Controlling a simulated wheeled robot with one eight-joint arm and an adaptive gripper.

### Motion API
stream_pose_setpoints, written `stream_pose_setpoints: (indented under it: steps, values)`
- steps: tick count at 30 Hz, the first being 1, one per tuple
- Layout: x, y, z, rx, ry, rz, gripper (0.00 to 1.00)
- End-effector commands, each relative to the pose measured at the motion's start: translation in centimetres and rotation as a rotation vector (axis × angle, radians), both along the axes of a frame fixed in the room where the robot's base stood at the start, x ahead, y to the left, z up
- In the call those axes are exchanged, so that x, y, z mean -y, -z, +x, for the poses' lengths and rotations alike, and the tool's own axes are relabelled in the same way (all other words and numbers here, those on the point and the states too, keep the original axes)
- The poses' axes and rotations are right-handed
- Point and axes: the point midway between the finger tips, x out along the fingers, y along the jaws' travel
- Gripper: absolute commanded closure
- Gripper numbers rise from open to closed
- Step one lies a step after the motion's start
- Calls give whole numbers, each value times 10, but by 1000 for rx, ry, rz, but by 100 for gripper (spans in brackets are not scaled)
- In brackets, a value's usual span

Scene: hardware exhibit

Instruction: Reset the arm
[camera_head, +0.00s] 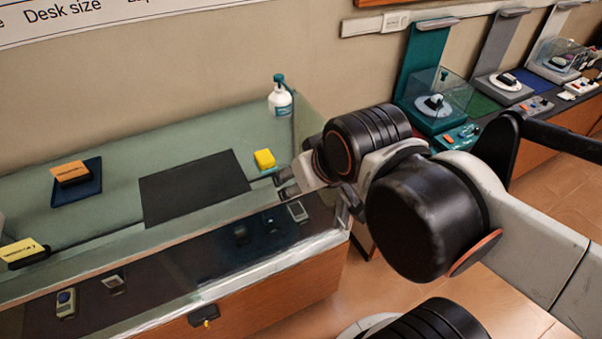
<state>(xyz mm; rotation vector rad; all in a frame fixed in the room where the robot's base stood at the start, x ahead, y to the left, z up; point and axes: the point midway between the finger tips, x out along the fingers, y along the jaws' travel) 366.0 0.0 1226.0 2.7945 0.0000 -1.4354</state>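My arm reaches in from the right side of the head view. My gripper (284,184) points left at the right end of the green counter, just right of a dark mat. Its two small fingers appear parted, with nothing visible between them. A yellow sponge-like block (264,159) lies just above and left of the fingers, apart from them. My arm's large black joints hide part of the counter's right end.
The counter (115,210) bears a dark mat (194,187), a blue tray (90,188) with an orange-topped block, and a white spray bottle (280,97). A glass-fronted case (170,285) runs along its front. Display stands (425,60) line the wall at right. Tiled floor (515,290) shows at lower right.

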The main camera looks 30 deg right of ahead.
Motion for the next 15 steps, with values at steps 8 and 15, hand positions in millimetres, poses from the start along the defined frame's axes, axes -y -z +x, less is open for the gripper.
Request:
stream_pose_setpoints:
  steps: [8, 15]
  values:
    - [0, 5, 0, -1, 0, 0, 39]
    - [0, 47, 0, -1, 0, 0, 39]
